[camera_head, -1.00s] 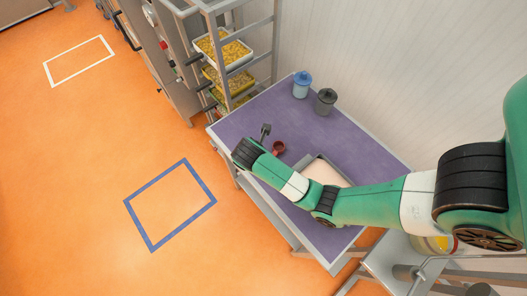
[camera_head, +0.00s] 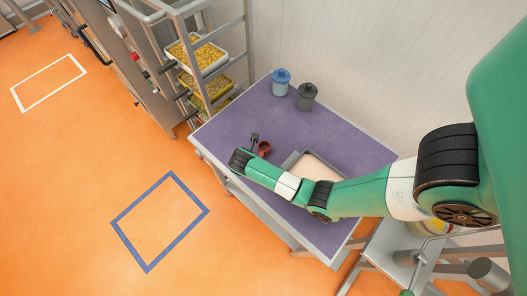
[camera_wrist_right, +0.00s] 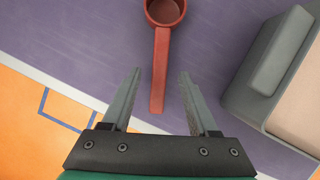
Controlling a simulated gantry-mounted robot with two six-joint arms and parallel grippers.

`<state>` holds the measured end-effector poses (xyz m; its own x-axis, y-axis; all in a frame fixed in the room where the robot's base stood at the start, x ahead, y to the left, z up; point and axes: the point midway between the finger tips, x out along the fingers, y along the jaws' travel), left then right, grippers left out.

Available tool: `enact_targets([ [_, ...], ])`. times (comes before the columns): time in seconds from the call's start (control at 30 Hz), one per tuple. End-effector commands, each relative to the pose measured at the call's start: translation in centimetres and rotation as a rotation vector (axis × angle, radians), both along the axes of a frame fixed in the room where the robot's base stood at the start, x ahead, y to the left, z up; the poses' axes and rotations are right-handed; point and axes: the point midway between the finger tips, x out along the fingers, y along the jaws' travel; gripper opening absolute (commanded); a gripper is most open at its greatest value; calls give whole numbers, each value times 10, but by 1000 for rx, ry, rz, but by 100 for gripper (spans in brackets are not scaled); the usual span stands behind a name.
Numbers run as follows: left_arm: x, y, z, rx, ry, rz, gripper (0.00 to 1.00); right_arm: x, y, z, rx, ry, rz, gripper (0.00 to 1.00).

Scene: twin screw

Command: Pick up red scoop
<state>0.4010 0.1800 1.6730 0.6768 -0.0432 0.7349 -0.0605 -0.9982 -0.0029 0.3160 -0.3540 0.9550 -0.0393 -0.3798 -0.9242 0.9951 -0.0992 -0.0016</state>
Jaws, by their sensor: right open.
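The red scoop (camera_head: 264,148) lies on the purple tabletop (camera_head: 320,130), to the left of a grey tray. In the right wrist view the red scoop (camera_wrist_right: 161,60) has its round cup at the top and its handle pointing down toward my gripper. My right gripper (camera_wrist_right: 158,75) is open, with a finger on each side of the handle's line and the handle's end between the fingertips in the picture. I cannot tell how high the fingers are above the table. In the head view the right gripper is mostly hidden by the arm. My left gripper is not in view.
The grey tray with pale contents (camera_head: 318,167) stands right of the scoop, and its edge also shows in the right wrist view (camera_wrist_right: 262,75). A blue canister (camera_head: 280,82) and a dark canister (camera_head: 306,97) stand at the back. A rack with food trays (camera_head: 203,60) stands at the left.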

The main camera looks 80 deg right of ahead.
Motion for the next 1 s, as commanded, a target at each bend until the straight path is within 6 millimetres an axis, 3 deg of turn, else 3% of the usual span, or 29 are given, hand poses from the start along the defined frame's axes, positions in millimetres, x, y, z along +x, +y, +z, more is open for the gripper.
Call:
enact_targets([
  [0.1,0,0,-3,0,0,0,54,-1,-4,-9,0,0,-1,60],
  [0.3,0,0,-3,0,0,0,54,0,-4,-9,0,-2,0,58],
  [0.63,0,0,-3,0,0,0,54,0,-4,-8,0,-1,-1,0],
  [1.0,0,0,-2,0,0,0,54,0,-4,-8,0,-2,0,0],
])
